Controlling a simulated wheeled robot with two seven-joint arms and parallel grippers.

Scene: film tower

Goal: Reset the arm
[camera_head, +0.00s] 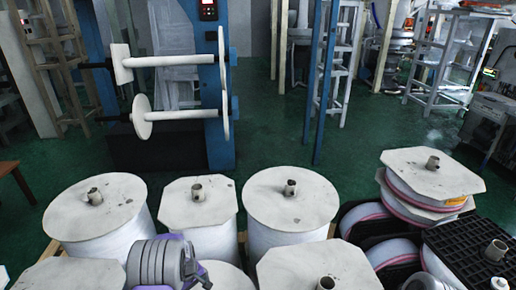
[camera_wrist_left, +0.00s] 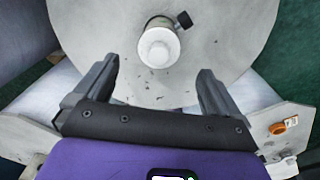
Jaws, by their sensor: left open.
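My left gripper (camera_wrist_left: 156,75) shows in the left wrist view with its two dark fingers spread apart and nothing between them. A round pale spool flange lies beyond the fingers, with a light core end (camera_wrist_left: 159,47) near its centre and a small black knob beside it. I cannot tell how far the fingertips are from the flange. In the head view, grey and purple parts of my left arm (camera_head: 160,265) show at the lower left, over the front spools. The fingers cannot be made out there. My right gripper is in neither view.
Several white film rolls, including a round-topped one (camera_head: 291,197) and an octagonal-topped one (camera_head: 199,200), stand close together in front. Flanged reels (camera_head: 432,171) are stacked at the right beside a black grid pallet (camera_head: 470,250). A blue machine (camera_head: 215,110) stands behind. Green floor lies open beyond.

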